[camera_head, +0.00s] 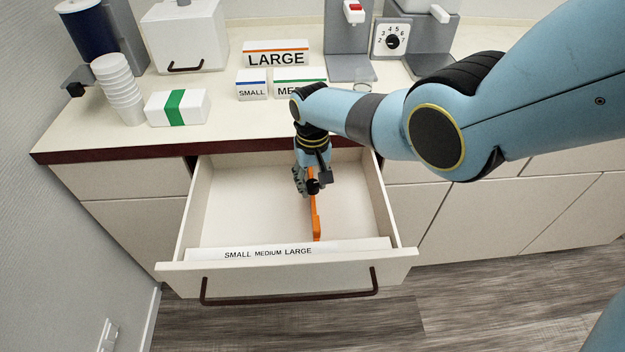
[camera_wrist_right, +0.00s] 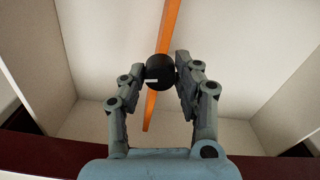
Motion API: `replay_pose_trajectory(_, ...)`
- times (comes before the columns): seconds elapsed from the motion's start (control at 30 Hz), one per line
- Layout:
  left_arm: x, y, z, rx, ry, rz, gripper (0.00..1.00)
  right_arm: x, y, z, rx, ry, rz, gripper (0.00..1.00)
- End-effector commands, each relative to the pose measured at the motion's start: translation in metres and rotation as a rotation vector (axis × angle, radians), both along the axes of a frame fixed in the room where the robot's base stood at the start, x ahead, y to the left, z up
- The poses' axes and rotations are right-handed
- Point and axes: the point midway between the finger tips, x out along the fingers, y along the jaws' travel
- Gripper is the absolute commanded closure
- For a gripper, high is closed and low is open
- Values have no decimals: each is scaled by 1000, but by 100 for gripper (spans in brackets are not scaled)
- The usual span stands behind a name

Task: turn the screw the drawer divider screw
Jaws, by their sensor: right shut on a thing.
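The drawer (camera_head: 240,205) is pulled open below the counter. An orange divider (camera_head: 316,225) stands in it, running front to back a little right of the middle; it also shows in the right wrist view (camera_wrist_right: 167,35). The divider screw is a round black knob (camera_wrist_right: 159,71) with a pale mark on its face, on top of the divider. My right gripper (camera_head: 312,186) reaches down into the drawer. Its two fingers (camera_wrist_right: 161,77) are closed on the sides of the knob. In the head view the fingers partly hide the knob. My left gripper is not in view.
The drawer front carries a SMALL MEDIUM LARGE label (camera_head: 268,253) and a dark handle (camera_head: 290,297). On the counter (camera_head: 220,130) are stacked white cups (camera_head: 118,90), a white box with a green band (camera_head: 178,107) and labelled boxes (camera_head: 276,53). The drawer floor beside the divider is clear.

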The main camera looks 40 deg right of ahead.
Motion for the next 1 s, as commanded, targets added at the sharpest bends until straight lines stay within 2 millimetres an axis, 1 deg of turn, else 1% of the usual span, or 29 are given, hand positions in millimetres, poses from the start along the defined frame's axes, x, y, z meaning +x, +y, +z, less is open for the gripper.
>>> replay_pose_trajectory(0.3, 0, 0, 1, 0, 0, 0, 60, 0, 0, 0, 0, 1, 98, 100)
replay_pose_trajectory(0.77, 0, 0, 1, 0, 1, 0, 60, 0, 1, 0, 1, 1, 111, 100)
replay_pose_trajectory(0.8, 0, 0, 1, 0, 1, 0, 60, 0, 1, 0, 1, 1, 111, 67)
replay_pose_trajectory(0.97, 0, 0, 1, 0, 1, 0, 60, 0, 0, 0, 1, 1, 110, 46)
replay_pose_trajectory(1.0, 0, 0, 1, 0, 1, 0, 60, 0, 0, 0, 1, 1, 110, 45)
